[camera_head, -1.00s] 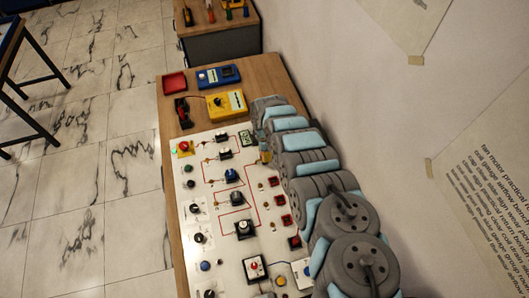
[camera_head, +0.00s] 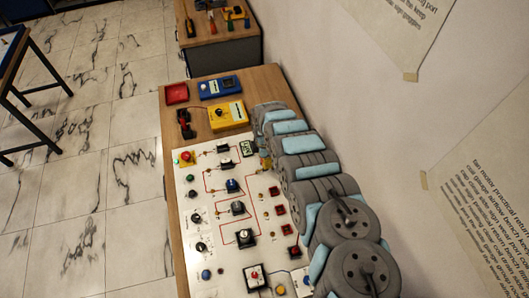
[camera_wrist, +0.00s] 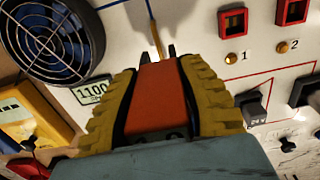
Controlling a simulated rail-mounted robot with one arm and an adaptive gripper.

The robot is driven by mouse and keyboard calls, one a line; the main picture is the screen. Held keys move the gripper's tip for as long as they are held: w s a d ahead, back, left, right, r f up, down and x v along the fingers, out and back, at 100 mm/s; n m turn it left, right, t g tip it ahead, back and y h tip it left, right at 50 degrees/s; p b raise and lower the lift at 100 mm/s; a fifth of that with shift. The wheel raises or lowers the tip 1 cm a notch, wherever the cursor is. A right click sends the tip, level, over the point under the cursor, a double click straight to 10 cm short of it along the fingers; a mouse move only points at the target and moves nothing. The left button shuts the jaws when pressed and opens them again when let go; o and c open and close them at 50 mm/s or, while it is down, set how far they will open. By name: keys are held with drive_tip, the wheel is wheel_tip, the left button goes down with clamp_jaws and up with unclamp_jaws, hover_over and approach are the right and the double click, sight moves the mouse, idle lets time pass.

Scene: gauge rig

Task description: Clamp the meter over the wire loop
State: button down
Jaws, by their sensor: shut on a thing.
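In the wrist view my gripper's ribbed yellow fingers (camera_wrist: 155,95) are shut on an orange-red body with black edges, which I take to be the meter (camera_wrist: 158,98). Two dark prongs stick out at its far end, towards the white panel. A thin tan-yellow strand, likely the wire loop (camera_wrist: 154,30), runs between the prongs in the picture. I cannot tell whether the prongs enclose it or only overlap it. In the head view my gripper (camera_head: 265,161) is a small yellowish patch at the panel's right edge, mostly hidden by my arm; the meter cannot be made out there.
The white panel (camera_head: 208,222) carries knobs and red switches (camera_wrist: 232,22). A yellow instrument (camera_head: 227,115), blue instrument (camera_head: 220,86) and red tray (camera_head: 177,93) stand behind the panel.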

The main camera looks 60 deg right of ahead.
drive_tip(key=shift+d+r+p, duration=0.1)
drive_tip(key=shift+r+p, duration=1.4)
drive_tip(key=shift+r, duration=0.6)
